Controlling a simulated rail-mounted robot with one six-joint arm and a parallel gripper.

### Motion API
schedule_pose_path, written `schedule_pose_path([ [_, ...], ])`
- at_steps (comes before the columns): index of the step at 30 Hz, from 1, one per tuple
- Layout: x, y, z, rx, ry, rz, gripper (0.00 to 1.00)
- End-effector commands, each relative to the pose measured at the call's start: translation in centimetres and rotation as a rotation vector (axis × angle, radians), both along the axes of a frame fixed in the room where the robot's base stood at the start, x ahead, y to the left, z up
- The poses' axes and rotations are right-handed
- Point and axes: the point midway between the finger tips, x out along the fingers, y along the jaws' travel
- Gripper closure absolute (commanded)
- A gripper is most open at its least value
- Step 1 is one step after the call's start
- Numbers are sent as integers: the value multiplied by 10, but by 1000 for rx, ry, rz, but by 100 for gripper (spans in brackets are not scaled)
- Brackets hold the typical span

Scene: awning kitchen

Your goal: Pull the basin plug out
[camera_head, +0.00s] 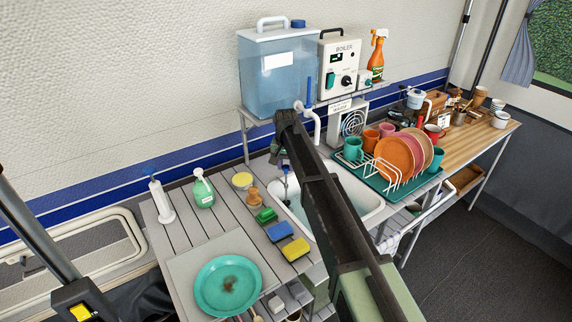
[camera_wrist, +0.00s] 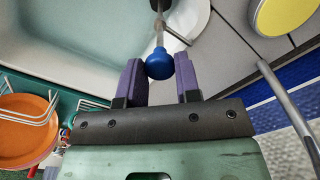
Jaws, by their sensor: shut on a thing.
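The white basin (camera_head: 362,198) is set in the counter, with a pale green inside (camera_wrist: 75,35) that shows at the upper left of the wrist view. A round blue knob (camera_wrist: 159,66) on a thin metal stem is between the two purple fingers of my gripper (camera_wrist: 160,80), and I take it as the plug's handle. My gripper is shut on this knob. In the head view the knob (camera_head: 286,168) is small, above the left part of the basin, with its stem running down into it. My arm hides much of the basin, and the plug's lower end is not clear.
A green dish rack (camera_head: 380,183) with plates and mugs stands right of the basin. Sponges (camera_head: 295,249), a green bottle (camera_head: 203,190) and a teal plate (camera_head: 228,285) lie to the left. A water tank (camera_head: 275,75) and a boiler (camera_head: 339,65) stand on a shelf behind.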

Motion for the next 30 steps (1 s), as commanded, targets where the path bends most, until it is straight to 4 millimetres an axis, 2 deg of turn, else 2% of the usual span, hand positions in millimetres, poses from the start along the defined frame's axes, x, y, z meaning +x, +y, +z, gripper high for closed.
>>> schedule_pose_path([
  [5, 3, 1, -1, 1, -5, 0, 100],
  [6, 3, 1, -1, 1, -5, 0, 66],
  [11, 2, 1, -1, 1, -4, 0, 43],
  [18, 2, 1, -1, 1, -4, 0, 43],
  [22, 2, 1, 9, 2, -3, 0, 43],
  [26, 2, 1, 34, 2, -3, 0, 43],
  [30, 2, 1, 70, 1, -4, 0, 43],
])
